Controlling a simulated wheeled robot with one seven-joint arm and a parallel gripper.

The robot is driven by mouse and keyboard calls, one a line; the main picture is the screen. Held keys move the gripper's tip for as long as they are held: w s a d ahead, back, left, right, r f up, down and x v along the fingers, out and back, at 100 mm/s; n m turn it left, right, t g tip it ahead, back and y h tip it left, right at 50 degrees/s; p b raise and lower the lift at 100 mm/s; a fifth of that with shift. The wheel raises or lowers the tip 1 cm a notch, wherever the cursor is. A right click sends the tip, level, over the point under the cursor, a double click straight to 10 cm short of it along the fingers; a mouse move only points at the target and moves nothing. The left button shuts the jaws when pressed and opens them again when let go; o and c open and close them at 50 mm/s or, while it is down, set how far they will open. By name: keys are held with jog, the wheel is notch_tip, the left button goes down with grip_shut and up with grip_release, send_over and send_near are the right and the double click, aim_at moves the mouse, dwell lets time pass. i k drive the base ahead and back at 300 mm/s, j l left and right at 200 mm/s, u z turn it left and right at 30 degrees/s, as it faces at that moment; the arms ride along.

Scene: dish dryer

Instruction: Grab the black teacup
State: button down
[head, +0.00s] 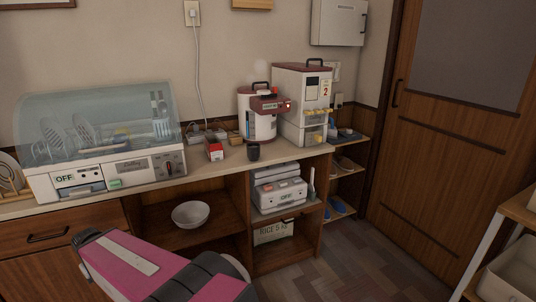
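A small black teacup (253,152) stands upright on the wooden counter (225,160), near its front edge. It is in front of the white and dark red water boiler and to the right of a small red and white box. Nothing covers the teacup from this view. My pink and grey arm crosses the lower left of the head view, below and in front of the counter. My gripper is not in view.
A dish dryer (110,178) with a clear lid fills the counter's left. The boiler (258,122), a rice dispenser (302,98) and the red box (214,149) stand near the teacup. A white bowl (190,214) sits on the shelf below.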

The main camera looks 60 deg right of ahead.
aim_at(253, 149)
jog(key=z, duration=1.8)
